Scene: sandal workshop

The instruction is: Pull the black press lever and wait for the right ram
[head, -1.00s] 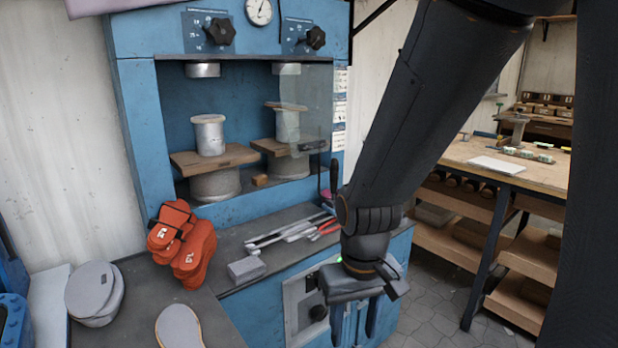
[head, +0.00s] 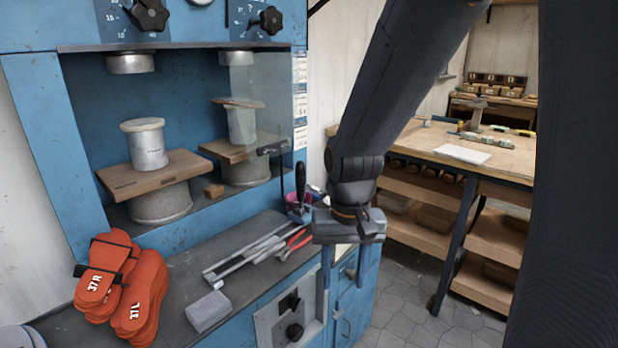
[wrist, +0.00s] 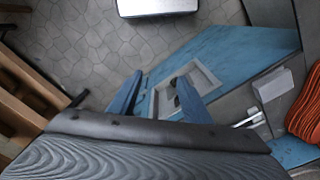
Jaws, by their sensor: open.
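The blue press (head: 35,130) has two stations. The right ram (head: 236,58) is a grey cylinder at the top, partly behind a clear guard. My gripper (head: 344,268) is open and empty, pointing down, right of and below the handle. In the wrist view its fingers (wrist: 160,85) are apart over the press's lower front; the handle cannot be made out there.
A panel with black knobs (head: 294,331) is below. A wooden workbench (head: 500,160) stands at the right, with tiled floor between.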

